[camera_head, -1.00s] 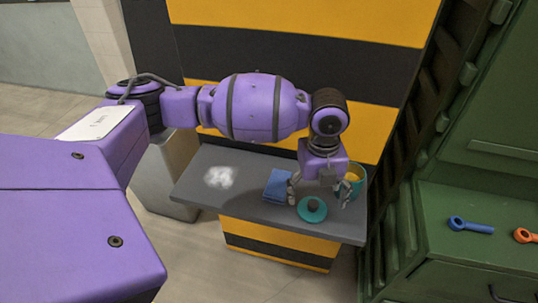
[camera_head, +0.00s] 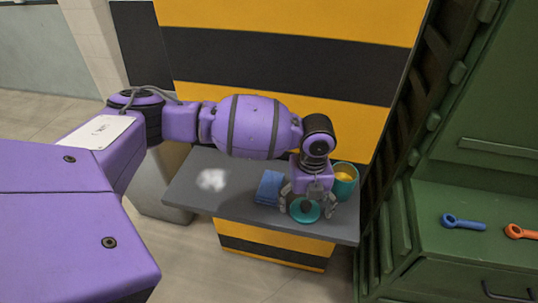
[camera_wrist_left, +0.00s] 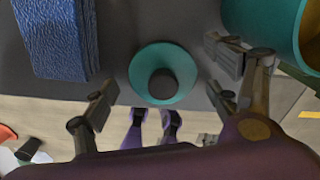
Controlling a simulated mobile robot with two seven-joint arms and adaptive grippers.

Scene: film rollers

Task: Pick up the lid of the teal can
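The teal lid (camera_head: 304,213) with a dark round knob lies flat on the grey shelf (camera_head: 232,196), near its front edge. It also shows in the left wrist view (camera_wrist_left: 145,62), where its knob (camera_wrist_left: 163,84) lies between and a little beyond my fingers. The teal can (camera_head: 345,180) stands open just behind and to the right, with something yellow inside; part of it shows in the wrist view (camera_wrist_left: 262,22). My left gripper (camera_head: 308,211) is open and empty, pointing down over the lid with a finger on either side. My right gripper is not in view.
A folded blue cloth (camera_head: 270,187) lies close to the left of the lid. A white patch (camera_head: 211,180) marks the shelf further left. A green cabinet (camera_head: 480,240) at the right bears a blue tool (camera_head: 463,222) and an orange tool (camera_head: 520,232).

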